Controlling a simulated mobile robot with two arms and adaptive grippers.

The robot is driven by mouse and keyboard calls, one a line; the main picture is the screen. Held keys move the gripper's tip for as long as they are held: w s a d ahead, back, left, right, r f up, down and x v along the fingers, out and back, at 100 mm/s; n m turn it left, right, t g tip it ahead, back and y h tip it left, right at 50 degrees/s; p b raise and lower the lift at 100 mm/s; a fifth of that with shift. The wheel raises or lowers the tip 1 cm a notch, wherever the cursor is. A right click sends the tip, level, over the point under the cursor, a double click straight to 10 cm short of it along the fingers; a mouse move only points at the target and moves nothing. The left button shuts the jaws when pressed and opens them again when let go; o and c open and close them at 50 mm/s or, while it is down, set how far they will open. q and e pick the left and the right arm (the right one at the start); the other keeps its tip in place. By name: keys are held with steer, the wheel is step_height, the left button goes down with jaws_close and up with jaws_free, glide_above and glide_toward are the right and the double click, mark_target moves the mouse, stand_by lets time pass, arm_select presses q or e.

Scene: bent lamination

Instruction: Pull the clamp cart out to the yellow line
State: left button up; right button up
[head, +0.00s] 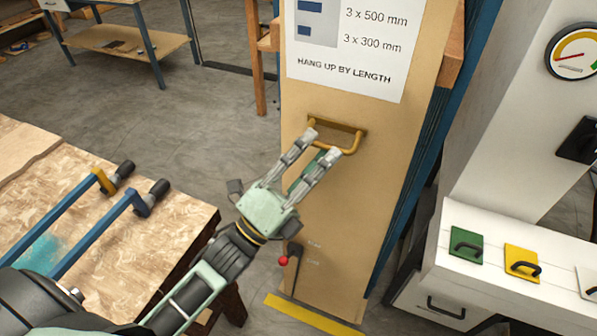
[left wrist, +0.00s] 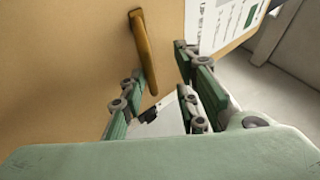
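The clamp cart (head: 350,215) is a tall, narrow unit with a wooden front panel, a printed sign (head: 347,45) and a yellow bar handle (head: 347,147). The handle also shows in the left wrist view (left wrist: 143,52). My left gripper (head: 320,143) is open at the left part of the handle, its fingers pointing towards the panel. In the left wrist view the handle's near end lies between the spread fingers (left wrist: 165,95), closer to the left one; I cannot tell whether they touch. The yellow line (head: 312,315) is on the floor at the cart's foot. My right gripper is not in view.
A lever with a red knob (head: 283,260) sits low on the panel's left. A workbench (head: 150,225) with blue clamps (head: 100,235) stands left. A white cabinet (head: 490,290) with coloured handle plates stands close on the right. Grey floor (head: 215,110) is open behind the bench.

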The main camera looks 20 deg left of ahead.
arm_select(q)
steer(key=v, duration=1.1)
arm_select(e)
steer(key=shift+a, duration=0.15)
arm_select(q)
steer(key=shift+a, duration=0.1)
